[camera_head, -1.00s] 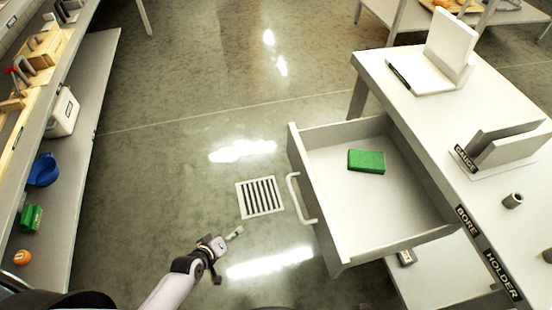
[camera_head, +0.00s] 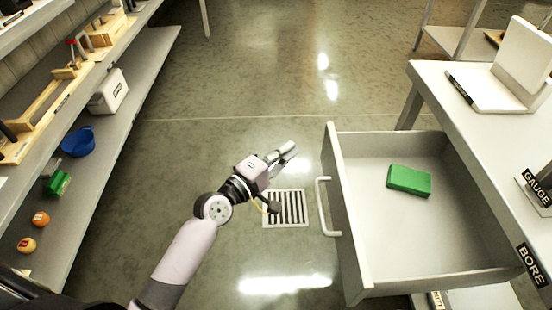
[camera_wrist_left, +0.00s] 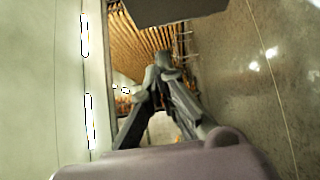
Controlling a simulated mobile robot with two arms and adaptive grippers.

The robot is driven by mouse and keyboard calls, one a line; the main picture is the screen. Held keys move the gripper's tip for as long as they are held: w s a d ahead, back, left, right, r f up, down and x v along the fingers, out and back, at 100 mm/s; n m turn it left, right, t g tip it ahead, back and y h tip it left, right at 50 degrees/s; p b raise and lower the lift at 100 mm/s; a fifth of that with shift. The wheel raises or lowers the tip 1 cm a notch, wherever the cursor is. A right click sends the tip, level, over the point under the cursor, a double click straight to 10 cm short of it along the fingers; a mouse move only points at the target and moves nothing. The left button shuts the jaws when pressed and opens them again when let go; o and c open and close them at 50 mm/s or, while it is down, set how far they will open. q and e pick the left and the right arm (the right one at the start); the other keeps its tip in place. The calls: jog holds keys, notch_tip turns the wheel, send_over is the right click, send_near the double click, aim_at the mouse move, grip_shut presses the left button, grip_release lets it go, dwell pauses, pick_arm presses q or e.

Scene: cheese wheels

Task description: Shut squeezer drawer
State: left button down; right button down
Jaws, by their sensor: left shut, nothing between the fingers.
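The drawer (camera_head: 345,270) is pulled out from the white table on the right in the head view. Its pale bar handle (camera_head: 322,207) is on its left-facing front. A green block (camera_head: 409,180) lies inside on the drawer floor. My left gripper (camera_head: 286,150) is shut and empty, left of the drawer front and a little beyond the handle. It is apart from both in the picture. The left wrist view shows its fingers (camera_wrist_left: 165,85) close together at the tips. My right gripper is not in view.
The table (camera_head: 440,85) holds a white angled stand (camera_head: 520,70) and a gauge holder at the right edge. A shelf on the left holds a blue bowl (camera_head: 78,142) and a white box (camera_head: 108,92). Open floor with a drain grate (camera_head: 287,217) lies between.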

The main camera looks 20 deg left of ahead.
pick_arm(q)
jog(key=w+d, duration=0.4)
jog(key=d, duration=0.1)
jog(key=shift+w+d, duration=0.25)
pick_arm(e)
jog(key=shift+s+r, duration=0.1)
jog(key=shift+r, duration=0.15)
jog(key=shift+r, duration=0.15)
